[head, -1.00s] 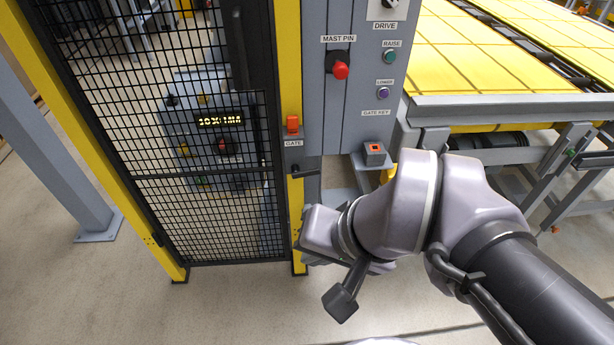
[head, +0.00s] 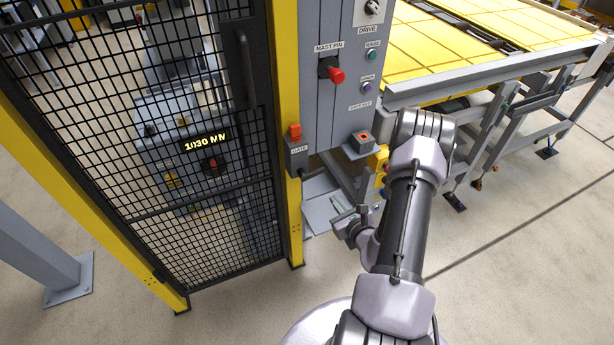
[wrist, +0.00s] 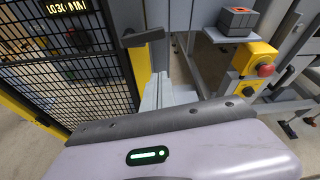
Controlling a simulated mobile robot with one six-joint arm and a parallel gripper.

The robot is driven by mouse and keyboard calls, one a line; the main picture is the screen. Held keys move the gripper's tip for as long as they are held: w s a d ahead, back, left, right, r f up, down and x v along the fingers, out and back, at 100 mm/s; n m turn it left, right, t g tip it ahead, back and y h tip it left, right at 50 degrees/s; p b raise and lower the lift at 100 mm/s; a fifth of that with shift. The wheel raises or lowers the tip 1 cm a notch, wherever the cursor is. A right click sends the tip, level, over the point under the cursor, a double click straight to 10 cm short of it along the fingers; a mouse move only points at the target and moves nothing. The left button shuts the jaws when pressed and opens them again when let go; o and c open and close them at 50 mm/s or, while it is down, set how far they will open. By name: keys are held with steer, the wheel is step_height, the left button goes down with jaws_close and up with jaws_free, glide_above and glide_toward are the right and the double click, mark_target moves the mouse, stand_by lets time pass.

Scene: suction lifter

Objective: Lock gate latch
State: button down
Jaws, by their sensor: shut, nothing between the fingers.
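The mesh gate (head: 150,150) stands against the yellow post (head: 287,100) with no clear gap. A grey box labelled GATE (head: 297,152), with an orange-red piece (head: 295,131) on top, sits on the post. A short dark lever (head: 301,172) sticks out just below it and also shows in the wrist view (wrist: 142,38). My gripper (head: 343,218) is low and to the right of the post, apart from the lever, shut and empty.
A GATE KEY block with an orange-red top (head: 363,138) sits on a small shelf right of the post. The red MAST PIN handle (head: 336,75) is on the panel above. A yellow box with a red button (wrist: 264,70) stands right. A grey column (head: 45,255) stands left.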

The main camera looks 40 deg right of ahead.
steer(key=shift+s+d+f, duration=0.15)
steer(key=shift+s+d, duration=0.05)
steer(key=shift+d, duration=0.05)
steer(key=w+d+b, duration=0.2)
steer(key=w, duration=0.7)
steer(key=shift+w+r, duration=0.2)
steer(key=shift+r, duration=0.2)
